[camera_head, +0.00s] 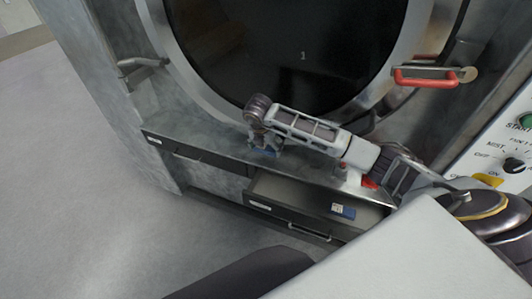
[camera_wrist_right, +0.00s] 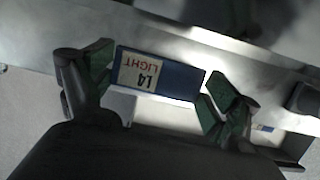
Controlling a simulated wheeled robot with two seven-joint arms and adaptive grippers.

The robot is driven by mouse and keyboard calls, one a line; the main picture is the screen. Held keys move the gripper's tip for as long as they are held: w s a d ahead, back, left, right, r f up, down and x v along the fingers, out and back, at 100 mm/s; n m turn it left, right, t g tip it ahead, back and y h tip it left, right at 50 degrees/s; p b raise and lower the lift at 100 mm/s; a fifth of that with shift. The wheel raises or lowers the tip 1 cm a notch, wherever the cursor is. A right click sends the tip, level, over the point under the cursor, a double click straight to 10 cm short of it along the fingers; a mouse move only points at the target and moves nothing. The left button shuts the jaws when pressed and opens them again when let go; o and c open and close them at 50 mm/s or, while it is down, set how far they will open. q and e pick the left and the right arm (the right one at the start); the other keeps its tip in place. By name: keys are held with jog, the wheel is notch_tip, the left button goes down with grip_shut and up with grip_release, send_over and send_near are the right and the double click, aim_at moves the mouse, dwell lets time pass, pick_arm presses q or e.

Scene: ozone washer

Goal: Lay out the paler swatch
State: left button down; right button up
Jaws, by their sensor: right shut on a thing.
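My right gripper (camera_head: 264,146) is over the grey ledge below the round door. It is shut on a blue swatch (camera_wrist_right: 185,80) with a cream label reading "L4 LIGHT". In the right wrist view the swatch spans between the two green-padded fingers of the gripper (camera_wrist_right: 158,78). In the head view only a bit of the held swatch's blue (camera_head: 262,152) shows under the gripper. I cannot tell whether it touches the ledge. Another blue swatch with a pale label (camera_head: 343,211) lies in the open drawer (camera_head: 285,190). My left gripper is not in view.
The ledge (camera_head: 205,147) runs below the round dark door (camera_head: 290,45) with its red handle (camera_head: 425,80). A closed drawer (camera_head: 190,153) is left of the open one. A control panel (camera_head: 510,150) stands at the right. The floor at left is clear.

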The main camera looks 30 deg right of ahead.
aim_at(265, 149)
jog(key=shift+f+p, duration=0.3)
jog(key=shift+f, duration=1.5)
jog(key=shift+f, duration=0.15)
jog(key=o, duration=0.8)
jog(key=shift+r, duration=0.2)
jog(key=b+v, duration=0.1)
jog(key=v, duration=1.1)
